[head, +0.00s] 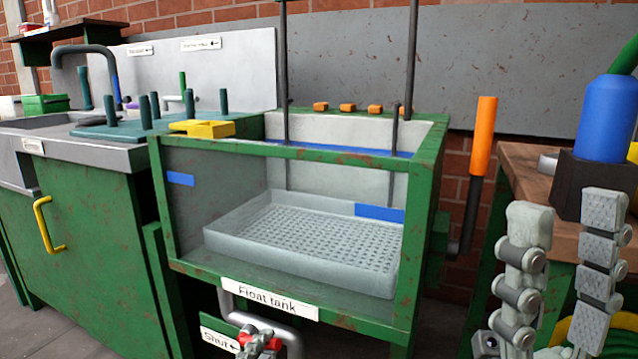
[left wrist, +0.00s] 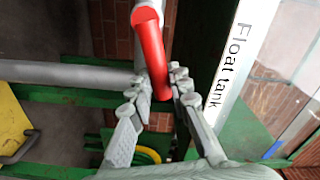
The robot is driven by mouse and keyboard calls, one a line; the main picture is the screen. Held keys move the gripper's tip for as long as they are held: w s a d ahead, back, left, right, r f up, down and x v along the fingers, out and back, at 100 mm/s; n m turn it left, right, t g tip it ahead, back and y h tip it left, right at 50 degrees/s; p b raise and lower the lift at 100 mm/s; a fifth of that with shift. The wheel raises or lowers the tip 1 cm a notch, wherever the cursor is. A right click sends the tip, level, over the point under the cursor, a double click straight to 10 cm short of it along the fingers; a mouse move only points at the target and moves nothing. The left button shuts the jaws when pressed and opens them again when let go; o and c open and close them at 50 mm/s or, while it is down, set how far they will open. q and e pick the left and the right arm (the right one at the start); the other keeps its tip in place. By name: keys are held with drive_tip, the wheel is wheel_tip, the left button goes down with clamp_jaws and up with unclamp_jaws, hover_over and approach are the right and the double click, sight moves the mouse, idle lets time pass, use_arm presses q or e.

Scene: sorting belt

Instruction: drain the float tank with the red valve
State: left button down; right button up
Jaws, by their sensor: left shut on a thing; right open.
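The float tank (head: 290,290) is a green-framed, clear-fronted tank in the middle of the head view. A pale perforated basket (head: 225,238) sits low inside it. A grey pipe (head: 290,335) comes out underneath. The red valve (head: 262,343) is at the bottom edge of the head view, mostly hidden by my left gripper (head: 254,334). In the left wrist view, the valve's red handle (left wrist: 149,45) runs between the fingers of my left gripper (left wrist: 158,95), which is shut on it. My right gripper (head: 562,270) is open and empty at the lower right.
A "Shut" sign with an arrow (head: 220,342) is left of the valve. An orange-handled lever (head: 483,135) stands right of the tank. A blue bottle (head: 605,118) in a dark holder stands on the right bench. A sink counter (head: 90,150) with a yellow-handled cabinet is left.

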use_arm(q)
drive_tip(key=shift+a, duration=0.15)
drive_tip(key=shift+w+a+r+n+p, duration=0.1)
drive_tip(key=shift+a+r+n+p, duration=0.1)
drive_tip(key=shift+r+n+p, duration=0.4)
drive_tip(key=shift+w+a+r+n+p, duration=0.1)
drive_tip(key=shift+a+r+n+p, duration=0.05)
drive_tip(key=shift+n+p, duration=0.7)
drive_tip(key=shift+a+r+n+p, duration=0.25)
drive_tip(key=shift+r+n+p, duration=0.3)
drive_tip(key=shift+n+p, duration=0.4)
drive_tip(key=shift+w+a+r+n+p, duration=0.1)
drive_tip(key=shift+a+n+p, duration=0.05)
drive_tip(key=shift+n+p, duration=0.4)
